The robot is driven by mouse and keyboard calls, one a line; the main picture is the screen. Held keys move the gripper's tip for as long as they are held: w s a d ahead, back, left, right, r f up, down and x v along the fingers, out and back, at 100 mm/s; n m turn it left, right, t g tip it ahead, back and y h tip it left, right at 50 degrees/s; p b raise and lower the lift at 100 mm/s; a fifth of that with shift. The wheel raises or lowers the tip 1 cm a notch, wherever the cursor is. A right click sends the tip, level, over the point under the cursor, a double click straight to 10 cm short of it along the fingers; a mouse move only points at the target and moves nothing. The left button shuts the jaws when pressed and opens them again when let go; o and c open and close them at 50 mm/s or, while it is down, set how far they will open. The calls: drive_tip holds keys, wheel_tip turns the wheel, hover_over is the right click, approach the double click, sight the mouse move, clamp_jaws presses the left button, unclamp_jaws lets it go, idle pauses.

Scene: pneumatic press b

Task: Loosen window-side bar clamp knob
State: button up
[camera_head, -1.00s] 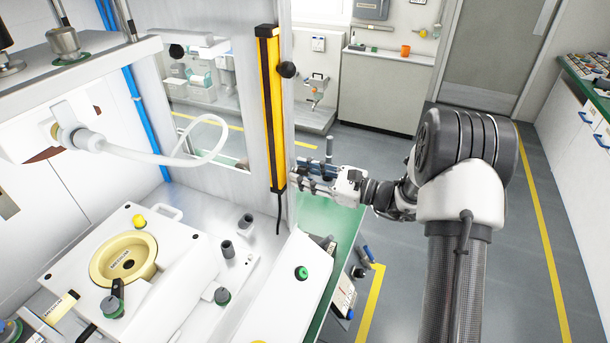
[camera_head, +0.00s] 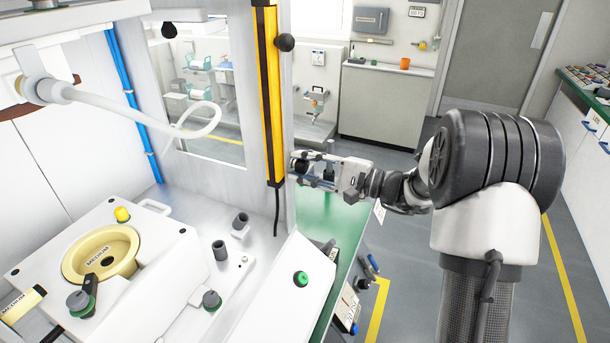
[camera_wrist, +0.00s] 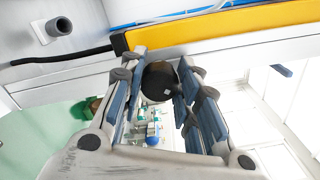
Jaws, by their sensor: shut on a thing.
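The yellow bar (camera_head: 265,95) stands upright on the grey frame post, with a black ball knob (camera_head: 285,42) at its upper part. My gripper (camera_head: 297,168) is beside the bar's lower end, to its right. In the wrist view, my gripper (camera_wrist: 158,92) has its two blue-padded fingers on either side of a dark round knob (camera_wrist: 160,82), shut on it. This knob sits by the end of the yellow bar, which also shows in the wrist view (camera_wrist: 220,28).
A black cable (camera_head: 277,212) hangs from the bar's lower end. A white sloped panel with a green button (camera_head: 300,278) lies below my gripper. The press fixture with a cream ring (camera_head: 100,255) is at the left. Open floor (camera_head: 470,225) lies to the right.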

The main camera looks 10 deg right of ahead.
drive_tip(key=n, duration=0.3)
drive_tip(key=shift+n, duration=0.4)
drive_tip(key=n, duration=0.4)
drive_tip(key=shift+n, duration=0.3)
drive_tip(key=o, duration=1.1)
drive_tip(key=v, duration=1.2)
